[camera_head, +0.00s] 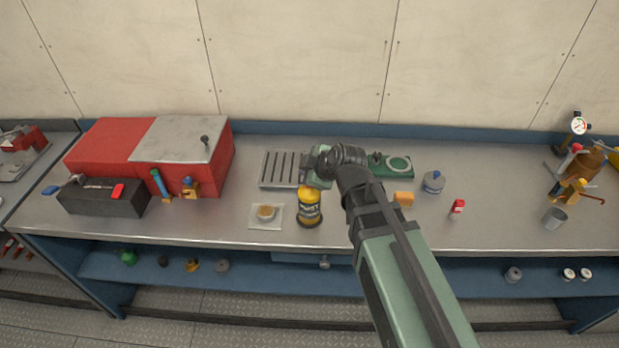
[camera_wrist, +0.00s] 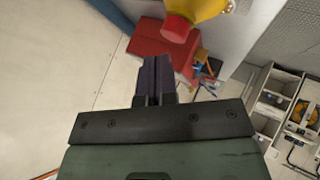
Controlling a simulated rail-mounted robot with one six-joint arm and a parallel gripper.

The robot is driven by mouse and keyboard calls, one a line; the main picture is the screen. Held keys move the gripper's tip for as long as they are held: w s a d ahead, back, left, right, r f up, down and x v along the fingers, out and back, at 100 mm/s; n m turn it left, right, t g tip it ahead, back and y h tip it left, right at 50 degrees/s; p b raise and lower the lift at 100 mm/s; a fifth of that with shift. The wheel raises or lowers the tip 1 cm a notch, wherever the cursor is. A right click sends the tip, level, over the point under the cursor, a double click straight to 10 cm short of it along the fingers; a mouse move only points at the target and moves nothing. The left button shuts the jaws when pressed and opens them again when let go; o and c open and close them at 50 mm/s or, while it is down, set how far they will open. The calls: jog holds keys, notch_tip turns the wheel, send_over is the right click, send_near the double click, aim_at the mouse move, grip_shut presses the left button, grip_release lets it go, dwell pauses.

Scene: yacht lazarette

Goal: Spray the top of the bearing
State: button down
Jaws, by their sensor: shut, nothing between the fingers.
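A yellow and dark spray can (camera_head: 309,210) stands upright on the steel bench. A yellow body with a red tip (camera_wrist: 178,28), probably the can's top, shows just ahead of my fingers in the wrist view. My gripper (camera_wrist: 156,75) is shut and empty, its dark fingers together. In the head view it is at the top of the can, and I cannot tell whether it touches; its fingertips are hard to make out there. A small tan round piece (camera_head: 266,212), perhaps the bearing, lies on a pale square pad (camera_head: 256,221) left of the can.
A slotted grey plate (camera_head: 266,170) lies behind the pad. A red box (camera_head: 105,145) and a dark toolbox (camera_head: 95,200) stand at left.

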notch_tip(320, 180, up, 6)
jog(key=p, duration=0.6)
dwell(2.2)
notch_tip(320, 180, down, 6)
jog(key=b, duration=0.6)
jog(key=shift+f, duration=0.15)
dwell(2.0)
